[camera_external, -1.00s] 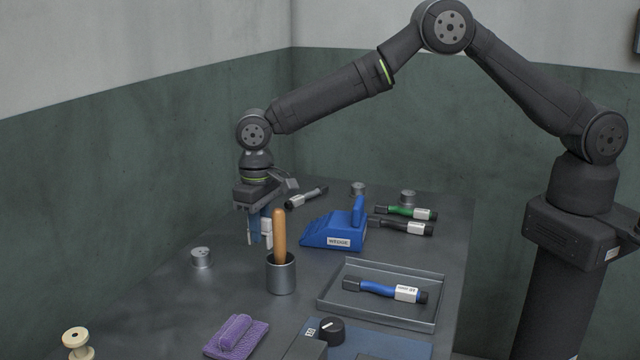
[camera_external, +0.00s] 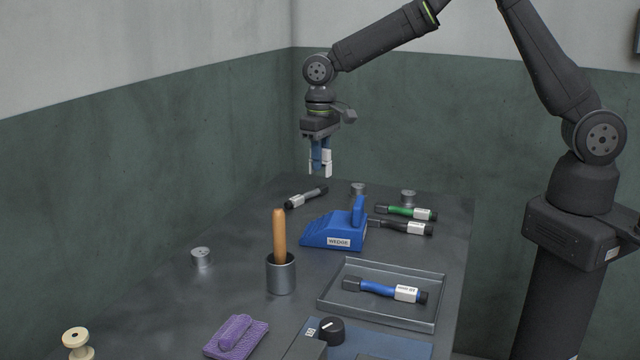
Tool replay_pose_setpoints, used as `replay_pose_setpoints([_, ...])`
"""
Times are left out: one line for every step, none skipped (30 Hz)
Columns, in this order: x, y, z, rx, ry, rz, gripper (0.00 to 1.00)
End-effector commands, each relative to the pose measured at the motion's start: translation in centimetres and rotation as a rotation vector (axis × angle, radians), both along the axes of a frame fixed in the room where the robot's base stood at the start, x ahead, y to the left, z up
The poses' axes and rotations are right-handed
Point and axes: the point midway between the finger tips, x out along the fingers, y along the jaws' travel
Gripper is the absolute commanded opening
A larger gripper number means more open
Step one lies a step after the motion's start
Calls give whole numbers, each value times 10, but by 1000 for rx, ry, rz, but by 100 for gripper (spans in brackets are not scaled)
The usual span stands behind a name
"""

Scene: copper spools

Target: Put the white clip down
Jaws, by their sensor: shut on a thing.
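My gripper (camera_external: 320,166) hangs in the air, pointing down, above the far part of the table and beyond the blue wedge. Its blue fingers are shut on the white clip (camera_external: 327,163), which shows as a small white shape at the fingertips. The clip is clear of the table. Its exact outline is hard to separate from the fingers at this size.
A wooden handle stands in a metal cup (camera_external: 281,275). A tray (camera_external: 437,284) holds a blue tube (camera_external: 378,288). The table's left middle is mostly clear.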

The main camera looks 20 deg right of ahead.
Motion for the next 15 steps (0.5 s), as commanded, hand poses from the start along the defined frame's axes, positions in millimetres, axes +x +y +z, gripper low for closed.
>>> replay_pose_setpoints([9,-29,2,-1,1,-36,0])
replay_pose_setpoints([13,-44,2,-1,1,-54,0])
replay_pose_setpoints([17,-65,2,-1,1,-76,0])
replay_pose_setpoints([20,-80,2,1,1,-92,0])
replay_pose_setpoints([21,-94,2,0,2,-108,0])
replay_pose_setpoints([23,-112,2,1,1,-128,0])
replay_pose_setpoints([23,-124,2,0,2,-143,0])
replay_pose_setpoints([23,-136,2,1,1,-155,0])
replay_pose_setpoints([23,-150,1,2,1,-171,0])
replay_pose_setpoints([23,-159,1,2,1,-181,0])
replay_pose_setpoints([22,-167,1,2,1,-190,0])
replay_pose_setpoints([21,-176,0,2,1,-199,0])
replay_pose_setpoints([21,-181,0,2,1,-206,0])
replay_pose_setpoints([20,-186,0,2,1,-211,0])
replay_pose_setpoints([19,-190,-1,2,1,-216,0])
